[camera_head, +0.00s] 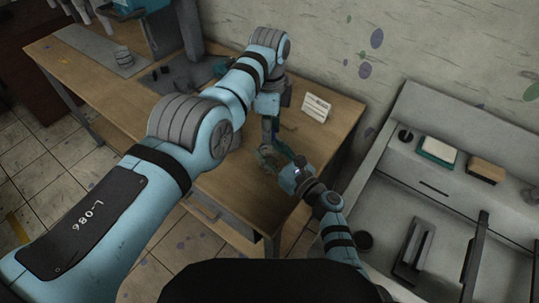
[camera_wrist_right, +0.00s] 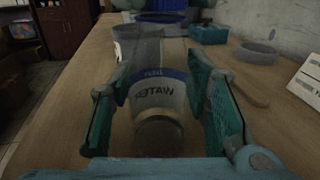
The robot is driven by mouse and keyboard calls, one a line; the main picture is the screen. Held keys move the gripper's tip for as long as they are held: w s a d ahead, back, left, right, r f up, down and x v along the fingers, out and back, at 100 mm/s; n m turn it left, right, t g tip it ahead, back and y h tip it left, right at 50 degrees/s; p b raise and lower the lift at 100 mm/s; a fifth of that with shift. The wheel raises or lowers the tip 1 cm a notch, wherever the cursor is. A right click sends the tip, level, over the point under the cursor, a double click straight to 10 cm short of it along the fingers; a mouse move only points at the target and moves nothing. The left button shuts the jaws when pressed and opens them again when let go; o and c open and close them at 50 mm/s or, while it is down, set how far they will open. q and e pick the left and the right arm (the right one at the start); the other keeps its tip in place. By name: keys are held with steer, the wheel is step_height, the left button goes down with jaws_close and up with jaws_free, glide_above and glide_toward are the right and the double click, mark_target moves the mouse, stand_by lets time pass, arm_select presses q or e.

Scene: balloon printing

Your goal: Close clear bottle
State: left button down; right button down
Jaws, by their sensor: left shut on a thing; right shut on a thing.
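A clear bottle (camera_wrist_right: 140,47) with a white label and blue band stands out in the right wrist view; the word WATER on it appears upside down. My right gripper (camera_wrist_right: 162,105) has its teal fingers on both sides of the bottle and is shut on it. In the head view my right gripper (camera_head: 287,170) meets my left gripper (camera_head: 268,150) over the table's right part. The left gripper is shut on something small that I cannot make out. The bottle is mostly hidden there by the grippers. I cannot tell whether a cap is on it.
The wooden table (camera_head: 225,205) has a white card (camera_head: 316,107) near its wall side. In the right wrist view a teal tray (camera_wrist_right: 208,34) and a grey round dish (camera_wrist_right: 257,51) stand beyond the bottle. A grey workbench (camera_head: 450,140) stands at the right.

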arm_select(q)
steer(key=m, duration=0.6)
arm_select(e)
steer(key=shift+f, duration=0.15)
arm_select(q)
steer(key=c, duration=1.3)
jaws_free()
steer(key=shift+r, duration=2.25)
steer(key=shift+c, duration=0.3)
